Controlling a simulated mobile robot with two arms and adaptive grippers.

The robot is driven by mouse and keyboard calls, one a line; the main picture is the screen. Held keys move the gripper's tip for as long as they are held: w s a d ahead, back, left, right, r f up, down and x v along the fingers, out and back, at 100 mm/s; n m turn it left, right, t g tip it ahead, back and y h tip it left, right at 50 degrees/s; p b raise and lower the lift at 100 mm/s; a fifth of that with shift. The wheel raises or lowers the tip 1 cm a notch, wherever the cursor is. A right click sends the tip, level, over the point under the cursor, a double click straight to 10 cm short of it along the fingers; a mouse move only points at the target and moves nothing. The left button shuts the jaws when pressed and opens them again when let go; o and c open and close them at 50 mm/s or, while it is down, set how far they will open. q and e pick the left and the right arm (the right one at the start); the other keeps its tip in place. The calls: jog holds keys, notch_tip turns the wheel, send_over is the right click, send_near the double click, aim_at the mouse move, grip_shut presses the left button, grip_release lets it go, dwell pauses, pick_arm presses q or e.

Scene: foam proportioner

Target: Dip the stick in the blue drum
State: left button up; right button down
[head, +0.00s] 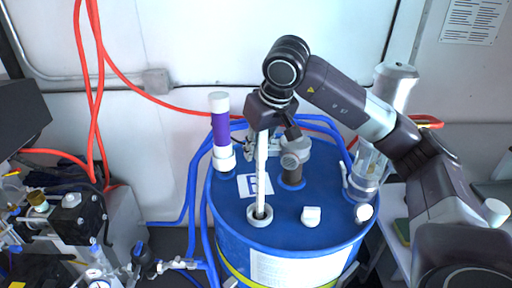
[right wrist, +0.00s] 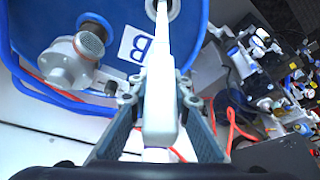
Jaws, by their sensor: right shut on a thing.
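The blue drum (head: 290,222) stands upright in the middle of the head view, and its blue top (right wrist: 115,14) fills the upper left of the right wrist view. My right gripper (head: 268,122) is above the drum, shut on the upper part of a long white stick (head: 262,170). In the right wrist view the stick (right wrist: 160,95) lies between the two fingers. The stick is close to upright, and its lower end reaches into the white-ringed opening (head: 260,218) in the drum's top. How deep it goes is hidden. My left gripper is out of view.
On the drum top are a purple-and-white tube (head: 220,130), a grey-brown fitting (head: 292,163), a white cap (head: 311,216) and a clear container (head: 367,175). Blue hoses (head: 196,190) run beside the drum. Equipment (head: 75,215) crowds the left.

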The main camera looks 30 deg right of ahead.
notch_tip(320, 180, down, 14)
jog(key=b, duration=1)
jog(key=shift+r, duration=0.2)
dwell(0.4)
jog(key=shift+r, duration=0.1)
dwell(1.2)
notch_tip(320, 180, up, 26)
jog(key=p, duration=2)
dwell(0.5)
